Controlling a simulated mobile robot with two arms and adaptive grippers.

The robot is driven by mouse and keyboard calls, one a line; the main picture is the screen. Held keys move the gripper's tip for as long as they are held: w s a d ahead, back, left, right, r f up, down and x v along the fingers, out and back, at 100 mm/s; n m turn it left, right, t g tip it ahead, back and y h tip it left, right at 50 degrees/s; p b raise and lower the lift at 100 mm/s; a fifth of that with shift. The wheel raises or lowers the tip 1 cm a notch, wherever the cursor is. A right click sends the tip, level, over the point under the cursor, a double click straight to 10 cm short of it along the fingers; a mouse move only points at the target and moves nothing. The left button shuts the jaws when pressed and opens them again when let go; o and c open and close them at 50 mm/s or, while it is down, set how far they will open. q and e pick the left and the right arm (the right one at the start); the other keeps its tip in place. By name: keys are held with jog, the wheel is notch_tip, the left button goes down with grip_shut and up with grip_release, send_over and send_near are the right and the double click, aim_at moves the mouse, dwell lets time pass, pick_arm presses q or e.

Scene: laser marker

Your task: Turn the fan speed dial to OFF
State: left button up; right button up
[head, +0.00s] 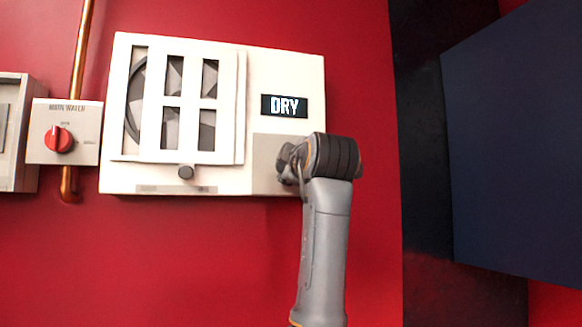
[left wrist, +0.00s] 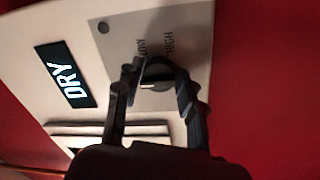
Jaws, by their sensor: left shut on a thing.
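The white fan unit (head: 255,85) is on the red wall, with a barred fan window at left and a DRY display (head: 284,106) at right. The fan speed dial (left wrist: 154,84), dark with a pale mark, sits on a grey plate (left wrist: 185,30) lettered LOW and HIGH in the left wrist view. I cannot read an OFF label or tell the setting. My left gripper (left wrist: 157,72) is shut on the dial, one finger on each side. In the head view my left gripper (head: 287,165) covers the dial.
A small dark knob (head: 186,172) is below the fan window. A dark blue panel (head: 515,140) stands at right. The wall below is bare.

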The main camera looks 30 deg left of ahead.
pick_arm(q)
jog(key=shift+f, duration=0.2)
jog(key=o, duration=1.2)
jog(key=shift+r, duration=0.1)
jog(key=shift+c, duration=0.2)
jog(key=r+v, duration=0.1)
jog(key=v, duration=1.1)
jog(key=shift+f, duration=0.5)
